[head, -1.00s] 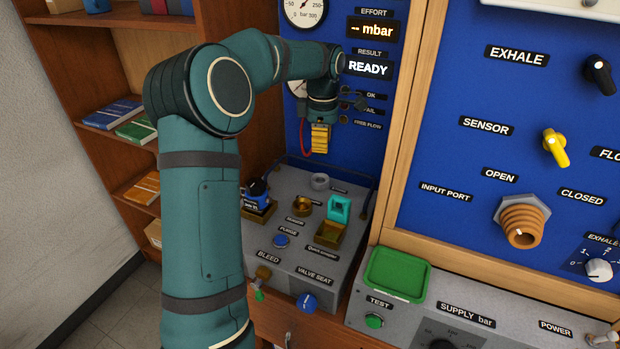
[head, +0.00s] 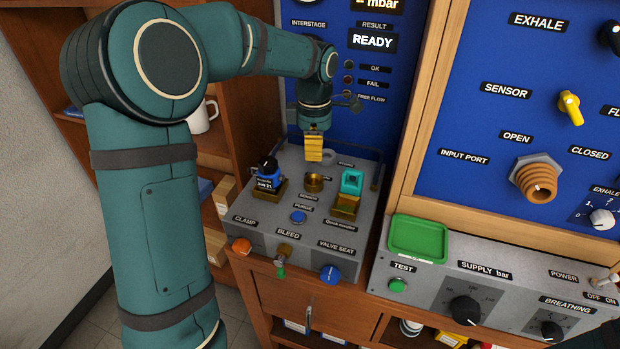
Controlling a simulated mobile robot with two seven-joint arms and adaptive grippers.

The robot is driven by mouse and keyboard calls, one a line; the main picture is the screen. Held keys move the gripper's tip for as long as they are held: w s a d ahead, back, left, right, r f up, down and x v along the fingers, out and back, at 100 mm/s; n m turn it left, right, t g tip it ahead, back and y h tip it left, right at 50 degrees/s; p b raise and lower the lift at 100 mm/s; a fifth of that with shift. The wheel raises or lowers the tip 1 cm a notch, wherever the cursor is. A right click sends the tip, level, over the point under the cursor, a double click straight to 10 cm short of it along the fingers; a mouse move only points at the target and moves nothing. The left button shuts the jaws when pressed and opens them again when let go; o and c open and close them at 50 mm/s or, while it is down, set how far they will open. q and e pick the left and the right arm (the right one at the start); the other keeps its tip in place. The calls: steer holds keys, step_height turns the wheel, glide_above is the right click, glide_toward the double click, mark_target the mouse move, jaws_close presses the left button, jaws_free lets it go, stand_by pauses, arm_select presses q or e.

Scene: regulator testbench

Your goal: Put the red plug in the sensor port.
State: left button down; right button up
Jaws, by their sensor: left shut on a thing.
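My left gripper (head: 313,152), with yellow fingers, hangs pointing down over the back of the grey bench unit. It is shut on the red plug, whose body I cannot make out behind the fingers. The sensor port is the round brass fitting (head: 313,183) on top of the unit, with the SENSOR label in front of it. The fingertips are just above and behind the port in the picture; I cannot tell the exact gap. My right gripper is not in view.
A blue device (head: 268,177) stands left of the port, and a turquoise block on a brass holder (head: 346,205) stands to the right. A grey ring (head: 329,157) is behind. A green tray (head: 418,240) lies on the right-hand panel. The blue gauge panel rises behind.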

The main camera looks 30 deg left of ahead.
mark_target(314, 185)
arm_select(q)
step_height(314, 185, down, 8)
steer(key=shift+r+b, duration=0.25)
steer(key=shift+b, duration=0.5)
steer(key=shift+f, duration=0.1)
steer(key=c, duration=0.9)
jaws_free()
step_height(314, 185, up, 12)
steer(key=p, duration=0.2)
steer(key=shift+a+p, duration=0.1)
steer(key=shift+p, duration=0.25)
